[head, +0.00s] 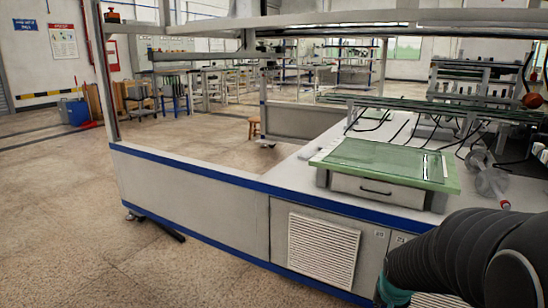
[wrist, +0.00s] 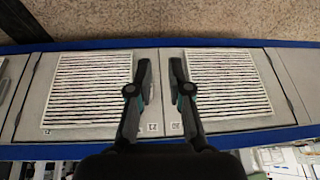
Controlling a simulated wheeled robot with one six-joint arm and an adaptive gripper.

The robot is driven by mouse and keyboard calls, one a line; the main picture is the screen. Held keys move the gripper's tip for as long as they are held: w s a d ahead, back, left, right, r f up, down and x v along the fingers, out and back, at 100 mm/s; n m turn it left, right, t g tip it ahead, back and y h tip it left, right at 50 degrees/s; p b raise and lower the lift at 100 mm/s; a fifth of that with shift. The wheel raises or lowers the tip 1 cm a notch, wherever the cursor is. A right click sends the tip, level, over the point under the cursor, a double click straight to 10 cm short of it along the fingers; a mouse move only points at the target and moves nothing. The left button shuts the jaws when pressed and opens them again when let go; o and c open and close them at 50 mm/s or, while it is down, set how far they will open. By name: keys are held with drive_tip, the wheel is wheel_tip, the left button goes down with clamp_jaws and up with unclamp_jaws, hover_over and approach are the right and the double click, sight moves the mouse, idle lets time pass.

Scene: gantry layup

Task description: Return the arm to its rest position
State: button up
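My gripper (wrist: 160,88) shows in the wrist view with its two dark fingers spread apart and nothing between them. Behind the fingers are the grey cabinet doors of the gantry bench. In the head view my dark, ribbed arm fills the lower right corner, in front of the bench. The gripper's fingers are not visible in the head view.
The gantry bench (head: 190,190) has blue edges and a vented door (head: 322,252). On it are a green-topped drawer unit (head: 385,165) and cables. Vent grilles (wrist: 90,90) are close behind the fingers.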

drive_tip(key=s+a+r+n+p, duration=0.2)
drive_tip(key=s+a+r, duration=0.3)
drive_tip(key=s+r, duration=0.4)
drive_tip(key=s+a+r+n+t+y+p, duration=0.1)
drive_tip(key=s+a+r+n+p, duration=0.1)
drive_tip(key=s+a+r, duration=0.4)
drive_tip(key=s+r+n, duration=0.1)
drive_tip(key=s+r, duration=0.2)
drive_tip(key=s, duration=0.1)
drive_tip(key=shift+r, duration=0.3)
